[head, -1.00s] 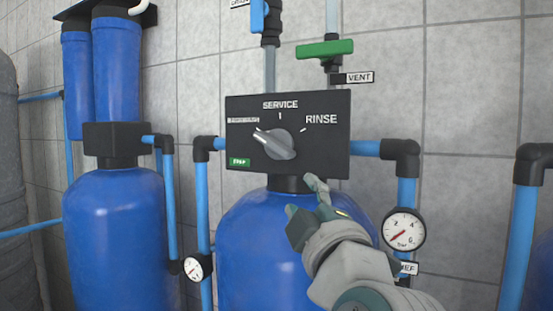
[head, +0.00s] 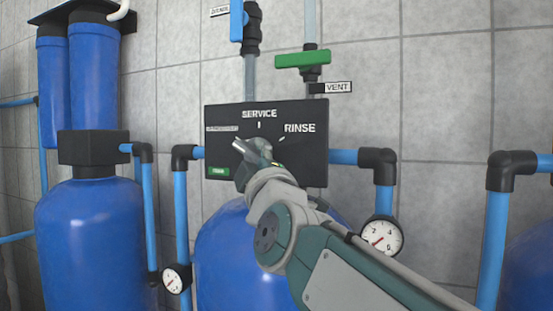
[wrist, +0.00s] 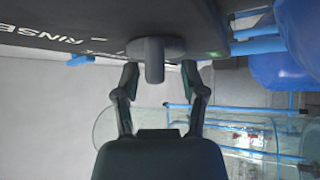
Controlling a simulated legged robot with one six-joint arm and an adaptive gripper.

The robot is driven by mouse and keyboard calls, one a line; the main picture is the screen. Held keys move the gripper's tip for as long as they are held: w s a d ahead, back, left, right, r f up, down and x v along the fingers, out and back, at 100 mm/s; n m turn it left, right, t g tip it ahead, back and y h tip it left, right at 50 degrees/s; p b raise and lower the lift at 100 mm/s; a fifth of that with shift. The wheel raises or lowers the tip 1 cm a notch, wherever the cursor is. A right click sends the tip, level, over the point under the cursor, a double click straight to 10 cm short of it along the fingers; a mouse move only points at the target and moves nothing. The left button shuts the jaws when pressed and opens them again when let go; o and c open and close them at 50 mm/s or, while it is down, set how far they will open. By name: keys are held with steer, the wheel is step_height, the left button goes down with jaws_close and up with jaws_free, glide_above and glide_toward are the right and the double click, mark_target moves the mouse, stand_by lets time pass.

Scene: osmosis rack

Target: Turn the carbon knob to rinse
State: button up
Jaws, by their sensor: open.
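The carbon knob (head: 242,147) is a grey lever knob on the black control panel (head: 222,120). Its visible end points to the upper left, toward a small label too blurred to read, away from RINSE at the right. My gripper (head: 253,158) is in front of the knob and hides most of it in the head view. In the wrist view the knob (wrist: 154,60) stands between the two open fingers of my gripper (wrist: 160,82), with a gap on each side. No touch is visible there.
A blue tank (head: 225,255) is under the panel. Blue pipes (head: 357,157) run on both sides, with a pressure gauge (head: 382,237) at right. A green vent handle (head: 302,60) and a blue valve handle (head: 236,20) are above the panel.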

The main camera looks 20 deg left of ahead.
steer(key=shift+w+a, duration=0.1)
steer(key=shift+w, duration=0.05)
jaws_close()
steer(key=shift+f+m+t, duration=0.15)
steer(key=shift+m+t, duration=0.35)
steer(key=shift+m, duration=0.3)
steer(key=shift+a+m+t+h, duration=0.1)
steer(key=shift+m+t+h, duration=0.4)
steer(key=shift+m+t, duration=0.5)
steer(key=shift+f, duration=0.1)
